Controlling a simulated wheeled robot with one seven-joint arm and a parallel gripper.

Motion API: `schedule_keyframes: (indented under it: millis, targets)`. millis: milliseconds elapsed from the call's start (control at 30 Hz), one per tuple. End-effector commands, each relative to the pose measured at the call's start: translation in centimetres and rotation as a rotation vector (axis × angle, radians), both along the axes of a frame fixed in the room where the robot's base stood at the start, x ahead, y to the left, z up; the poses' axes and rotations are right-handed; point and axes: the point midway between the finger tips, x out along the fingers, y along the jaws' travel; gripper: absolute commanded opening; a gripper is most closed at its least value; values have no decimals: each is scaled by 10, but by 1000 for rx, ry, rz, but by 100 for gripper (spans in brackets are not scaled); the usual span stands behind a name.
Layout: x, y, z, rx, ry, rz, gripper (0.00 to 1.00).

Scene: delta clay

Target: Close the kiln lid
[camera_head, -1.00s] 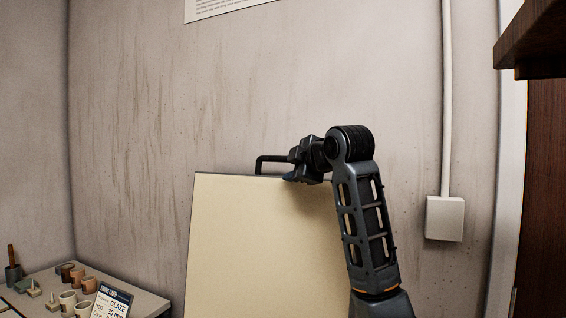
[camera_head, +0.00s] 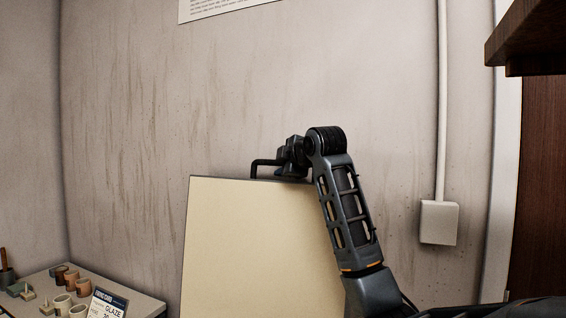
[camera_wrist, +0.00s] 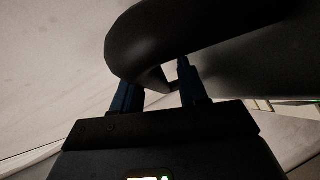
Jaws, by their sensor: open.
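The kiln lid (camera_head: 250,240) stands raised, its pale cream inner face toward me in the head view. A black bar handle (camera_head: 262,163) runs along its top edge. My gripper (camera_head: 285,160) is at the right part of this handle, partly hidden by its own wrist. In the wrist view the dark handle (camera_wrist: 190,35) passes close in front of the two blue fingers of my gripper (camera_wrist: 157,88). The fingers are apart. I cannot tell whether they touch the handle. The kiln body is not in view.
A table (camera_head: 145,303) with several small pots and a glaze card (camera_head: 107,305) stands at the lower left. A wall box (camera_head: 438,222) with a conduit is at the right. A dark wooden shelf (camera_head: 535,38) juts in at the upper right.

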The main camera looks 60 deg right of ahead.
Motion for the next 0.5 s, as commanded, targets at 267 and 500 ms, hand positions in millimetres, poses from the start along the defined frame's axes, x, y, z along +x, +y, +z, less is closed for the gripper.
schedule_keyframes:
  millis: [267, 500]
  targets:
    - [1, -1, 0, -1, -1, 0, 41]
    - [1, -1, 0, -1, -1, 0, 18]
